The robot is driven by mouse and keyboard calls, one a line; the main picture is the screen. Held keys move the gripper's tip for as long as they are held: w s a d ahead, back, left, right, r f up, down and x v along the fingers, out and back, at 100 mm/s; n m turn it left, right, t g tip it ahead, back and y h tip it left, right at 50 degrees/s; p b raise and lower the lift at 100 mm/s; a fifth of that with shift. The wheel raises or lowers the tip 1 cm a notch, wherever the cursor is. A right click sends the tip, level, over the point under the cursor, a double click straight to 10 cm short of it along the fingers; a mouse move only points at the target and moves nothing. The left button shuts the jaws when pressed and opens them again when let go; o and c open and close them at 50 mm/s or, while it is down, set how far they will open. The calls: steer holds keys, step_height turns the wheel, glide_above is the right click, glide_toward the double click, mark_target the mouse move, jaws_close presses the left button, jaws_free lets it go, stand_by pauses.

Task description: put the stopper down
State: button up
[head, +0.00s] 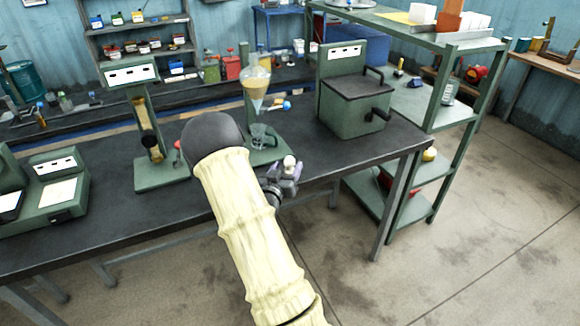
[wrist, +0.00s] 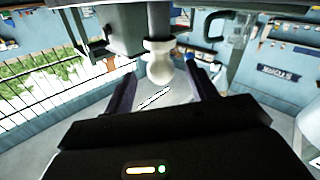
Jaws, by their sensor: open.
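The stopper, with a round cream-white knob, shows at my gripper (head: 284,176) in the head view (head: 290,161). In the wrist view, which is upside down, its knob (wrist: 159,68) and collar sit between the two fingers (wrist: 162,90), with a grey stem running to the top edge. My fingers are open, with a visible gap on both sides of the knob. The gripper is near the front edge of the dark bench (head: 330,157). I cannot tell what the stopper's lower end rests on.
A glass separating funnel (head: 256,82) with amber liquid stands behind my gripper, above a glass beaker (head: 263,137). A green lidded box (head: 353,105) is to the right. A green stand (head: 160,172) is to the left. A shelf rack (head: 447,110) stands beyond the bench's right end.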

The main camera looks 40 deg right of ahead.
mark_target(292, 159)
steer(key=p+x, duration=0.1)
steer(key=x, duration=0.4)
steer(key=shift+d+p, duration=0.1)
steer(key=shift+p, duration=0.2)
stand_by(0.4)
steer(key=c, duration=1.2)
step_height(292, 159, up, 10)
steer(key=shift+b, duration=0.4)
steer(key=shift+w, duration=0.1)
